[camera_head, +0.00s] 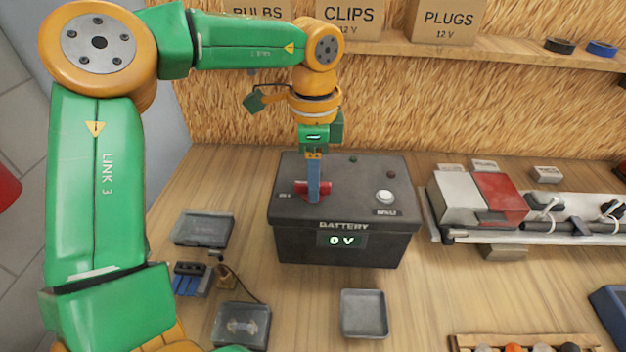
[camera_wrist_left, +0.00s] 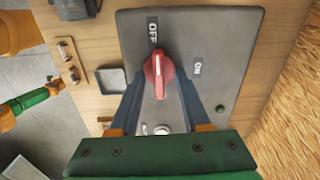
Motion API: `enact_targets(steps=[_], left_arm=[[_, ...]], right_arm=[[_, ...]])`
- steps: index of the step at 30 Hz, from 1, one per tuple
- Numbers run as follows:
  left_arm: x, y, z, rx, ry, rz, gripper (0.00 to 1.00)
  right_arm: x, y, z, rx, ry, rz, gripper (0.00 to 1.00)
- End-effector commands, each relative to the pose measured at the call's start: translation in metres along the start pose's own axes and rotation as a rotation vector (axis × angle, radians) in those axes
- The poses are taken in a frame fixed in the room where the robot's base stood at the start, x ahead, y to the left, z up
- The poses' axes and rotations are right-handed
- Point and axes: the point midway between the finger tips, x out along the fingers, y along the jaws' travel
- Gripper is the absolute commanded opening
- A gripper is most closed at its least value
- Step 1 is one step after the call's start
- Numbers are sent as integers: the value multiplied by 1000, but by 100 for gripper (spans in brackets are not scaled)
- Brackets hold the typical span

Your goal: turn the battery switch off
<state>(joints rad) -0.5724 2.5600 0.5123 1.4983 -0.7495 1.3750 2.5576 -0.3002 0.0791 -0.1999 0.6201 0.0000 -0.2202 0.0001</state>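The black battery box (camera_head: 345,240) stands on the bench, and its front display reads 0 V. Its red switch knob (camera_head: 301,190) is on the top left, partly hidden by my left gripper (camera_head: 313,198). In the left wrist view the red knob (camera_wrist_left: 158,76) lines up with the OFF label (camera_wrist_left: 153,30), and the ON label (camera_wrist_left: 197,68) is to the right. The fingers of my left gripper (camera_wrist_left: 160,78) point down on either side of the knob, apart; contact is hard to tell.
A white button (camera_head: 385,197) is on the box's top right. Grey trays (camera_head: 364,313) and small parts lie in front and to the left. A rail with a red and grey block (camera_head: 500,198) is at the right. A shelf with cartons (camera_head: 448,20) runs behind.

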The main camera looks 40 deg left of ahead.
Motion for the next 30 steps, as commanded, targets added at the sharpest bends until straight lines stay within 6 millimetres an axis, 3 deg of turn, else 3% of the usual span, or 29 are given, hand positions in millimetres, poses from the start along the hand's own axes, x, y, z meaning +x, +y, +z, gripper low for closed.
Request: enact_targets(steps=[10,25,30], left_arm=[[-3,0,0,2,0,0,52],[-59,0,0,3,0,0,52],[-61,0,0,3,0,0,52]], right_arm=[[-3,0,0,0,0,0,50],[-55,1,-5,0,0,0,50],[-56,1,-5,0,0,0,50]])
